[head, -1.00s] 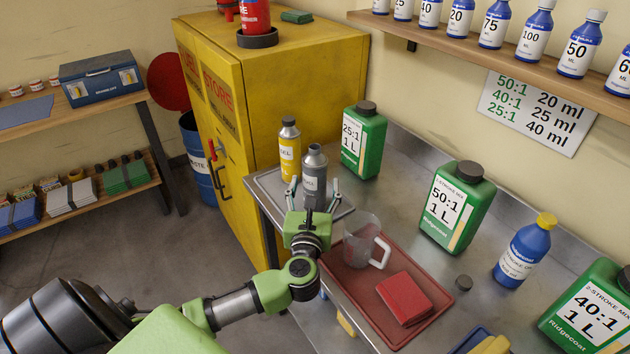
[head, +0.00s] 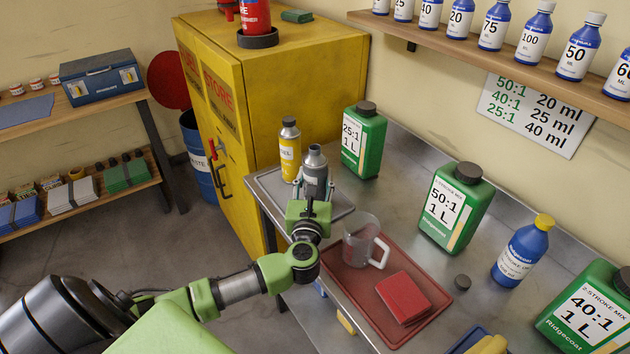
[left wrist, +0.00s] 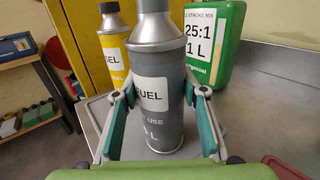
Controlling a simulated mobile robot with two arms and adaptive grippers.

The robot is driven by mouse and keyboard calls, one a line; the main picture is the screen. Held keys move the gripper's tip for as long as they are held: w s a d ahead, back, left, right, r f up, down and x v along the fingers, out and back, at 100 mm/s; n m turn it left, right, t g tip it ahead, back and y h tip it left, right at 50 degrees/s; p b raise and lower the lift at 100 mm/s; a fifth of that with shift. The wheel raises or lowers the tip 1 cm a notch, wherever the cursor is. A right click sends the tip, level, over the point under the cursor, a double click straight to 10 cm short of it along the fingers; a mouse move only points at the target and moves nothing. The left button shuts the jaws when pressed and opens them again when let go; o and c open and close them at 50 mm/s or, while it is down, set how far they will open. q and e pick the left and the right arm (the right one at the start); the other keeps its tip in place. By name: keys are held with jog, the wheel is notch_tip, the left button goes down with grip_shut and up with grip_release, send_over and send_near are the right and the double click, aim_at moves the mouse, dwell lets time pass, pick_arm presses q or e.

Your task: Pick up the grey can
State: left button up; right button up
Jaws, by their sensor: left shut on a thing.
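The grey can (head: 315,172) has an open silver neck and a white label, and stands upright at the left end of the metal bench. It also fills the middle of the left wrist view (left wrist: 156,90). My left gripper (head: 314,188) is shut on the can, with one teal-padded finger on each side of it; the fingers also show in the left wrist view (left wrist: 160,112). The can's base appears to rest on a grey tray (head: 342,204). My right gripper is not in view.
A yellow can (head: 290,152) stands close behind the grey can. A green 25:1 jug (head: 364,140) is to its right. A clear measuring jug (head: 357,242) and red cloth (head: 404,297) sit on a red tray (head: 400,340). The yellow cabinet (head: 275,80) stands behind.

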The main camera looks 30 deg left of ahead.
aim_at(306, 161)
pick_arm(q)
jog(key=shift+r, duration=0.1)
jog(key=shift+r, duration=0.7)
jog(key=s+r, duration=0.1)
jog(key=r, duration=0.1)
jog(key=s+r, duration=0.3)
jog(key=r, duration=0.2)
jog(key=shift+s+d, duration=0.25)
jog(key=shift+s, duration=0.05)
jog(key=s+d+r+b, duration=0.1)
jog(key=s+r, duration=0.3)
jog(key=s, duration=0.5)
jog(key=shift+r, duration=0.2)
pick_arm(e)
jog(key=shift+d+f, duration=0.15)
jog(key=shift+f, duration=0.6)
pick_arm(q)
jog(key=shift+s, duration=0.15)
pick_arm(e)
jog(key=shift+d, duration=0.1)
